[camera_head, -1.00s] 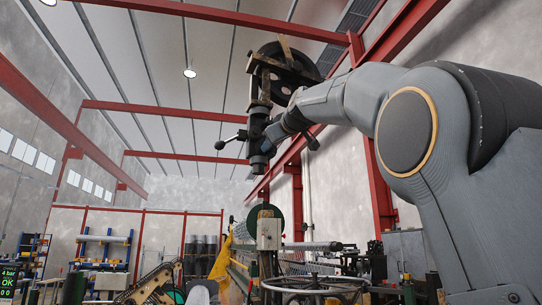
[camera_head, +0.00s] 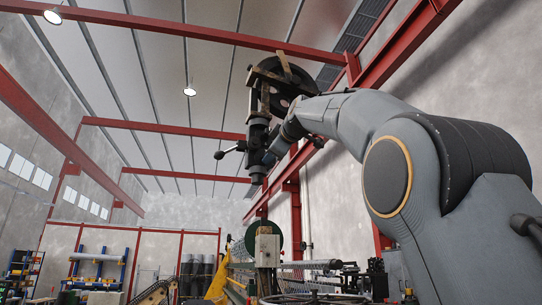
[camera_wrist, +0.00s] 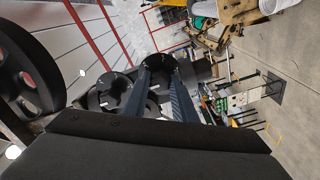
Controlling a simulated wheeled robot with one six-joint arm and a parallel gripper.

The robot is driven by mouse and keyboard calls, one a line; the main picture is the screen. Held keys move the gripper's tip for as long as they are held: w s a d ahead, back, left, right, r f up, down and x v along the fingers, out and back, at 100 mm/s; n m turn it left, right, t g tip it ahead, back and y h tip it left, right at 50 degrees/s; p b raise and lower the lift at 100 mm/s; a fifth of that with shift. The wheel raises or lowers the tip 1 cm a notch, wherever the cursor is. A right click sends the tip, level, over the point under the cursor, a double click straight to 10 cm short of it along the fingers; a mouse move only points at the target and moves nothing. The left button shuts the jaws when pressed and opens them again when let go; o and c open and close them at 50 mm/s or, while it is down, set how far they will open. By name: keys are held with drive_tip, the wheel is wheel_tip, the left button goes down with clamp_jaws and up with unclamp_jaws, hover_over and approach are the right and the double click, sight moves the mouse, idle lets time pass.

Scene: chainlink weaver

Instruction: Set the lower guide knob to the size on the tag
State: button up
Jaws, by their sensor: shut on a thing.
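My gripper (camera_wrist: 162,70) shows in the wrist view as two dark blue fingers reaching up the picture. They are shut on a black round part (camera_wrist: 158,86), mostly hidden between them; I cannot tell whether it is the lower guide knob. A second black round part with a hollow middle (camera_wrist: 110,93) sits just left of the fingers. In the head view my gripper (camera_head: 270,152) is against a dark upright machine head (camera_head: 257,142) with a ball-ended lever (camera_head: 219,154). No size mark or tag can be read.
A large black wheel (camera_head: 290,85) sits above the machine head, and shows close at left in the wrist view (camera_wrist: 27,75). Grey floor (camera_wrist: 290,55) is open at right in the wrist view.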

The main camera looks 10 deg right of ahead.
drive_tip(key=o, duration=1)
drive_tip(key=shift+o, duration=0.2)
drive_tip(key=s+b, duration=0.3)
drive_tip(key=s, duration=0.4)
drive_tip(key=shift+s+d, duration=0.4)
drive_tip(key=shift+f, duration=0.1)
